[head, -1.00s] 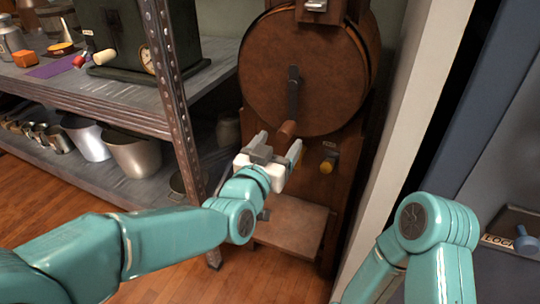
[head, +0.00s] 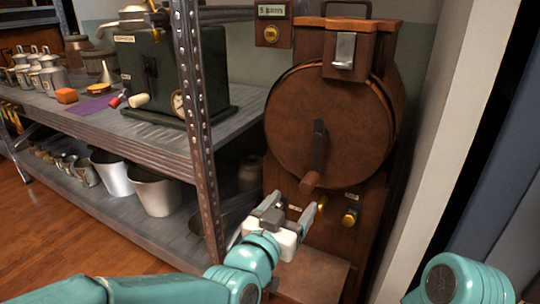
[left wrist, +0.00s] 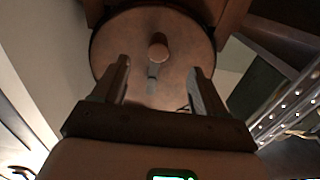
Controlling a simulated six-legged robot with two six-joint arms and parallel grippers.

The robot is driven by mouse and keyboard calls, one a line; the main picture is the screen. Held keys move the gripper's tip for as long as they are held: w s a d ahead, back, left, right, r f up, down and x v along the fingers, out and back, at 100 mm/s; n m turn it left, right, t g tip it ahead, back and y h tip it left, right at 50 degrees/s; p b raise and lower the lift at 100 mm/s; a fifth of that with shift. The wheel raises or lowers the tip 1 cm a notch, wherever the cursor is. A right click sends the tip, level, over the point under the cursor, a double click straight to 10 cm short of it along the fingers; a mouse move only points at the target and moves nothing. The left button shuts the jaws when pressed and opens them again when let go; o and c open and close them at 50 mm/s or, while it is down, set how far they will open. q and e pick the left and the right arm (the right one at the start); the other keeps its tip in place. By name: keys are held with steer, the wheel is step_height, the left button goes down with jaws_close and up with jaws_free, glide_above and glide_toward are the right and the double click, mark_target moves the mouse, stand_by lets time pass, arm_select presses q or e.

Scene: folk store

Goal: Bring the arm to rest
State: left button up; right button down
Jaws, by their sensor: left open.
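My left arm (head: 235,285) comes in from the lower left in the head view. Its gripper (head: 290,204) is open and empty, just in front of and below the crank handle of a round wooden drum machine. In the left wrist view the two fingers (left wrist: 156,80) stand apart, with the drum (left wrist: 115,50) and the round end of the crank handle (left wrist: 158,46) beyond them. I see no contact with the handle. Part of my right arm (head: 455,285) shows at the lower right, but its gripper is out of view.
The drum machine (head: 290,120) stands beside a metal shelf (head: 150,158) holding a dark green box (head: 150,70) and buckets (head: 155,190). Brass knobs (head: 350,217) sit below the drum. A pale post (head: 445,140) stands to the right. Wooden floor is clear at the left.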

arm_select(q)
steer(key=w+a+r+n+y+p, duration=0.25)
steer(key=w+a+p, duration=0.25)
steer(key=a+p, duration=0.65)
steer(key=s+a+f+n+g+y+p, duration=0.2)
steer(key=s+a+f+g+y+p, duration=0.3)
steer(key=p, duration=1.2)
steer(key=s+a+f+n+g+h+p, duration=0.1)
steer(key=s+g+p, duration=0.3)
steer(key=s, duration=0.8)
steer(key=s+a+f+n+g+p, duration=0.1)
steer(key=s+g+p, duration=0.4)
steer(key=s, duration=0.8)
steer(key=shift+s+a+f+n+g+h+p, duration=0.3)
steer(key=shift+a+f+n+h+p, duration=0.1)
steer(key=shift+a+n+p, duration=0.55)
steer(key=shift+d, duration=0.1)
steer(key=c, duration=0.6)
steer(key=shift+o, duration=0.2)
arm_select(e)
steer(key=s+a+r+g, duration=0.1)
steer(key=s+r, duration=0.2)
steer(key=r, duration=1.6)
steer(key=s+a+r+g, duration=0.1)
steer(key=s+r, duration=0.2)
steer(key=r, duration=1.7)
steer(key=shift+s+r+n+y, duration=0.15)
steer(key=shift+r+n+y, duration=0.05)
steer(key=shift+n+y, duration=0.1)
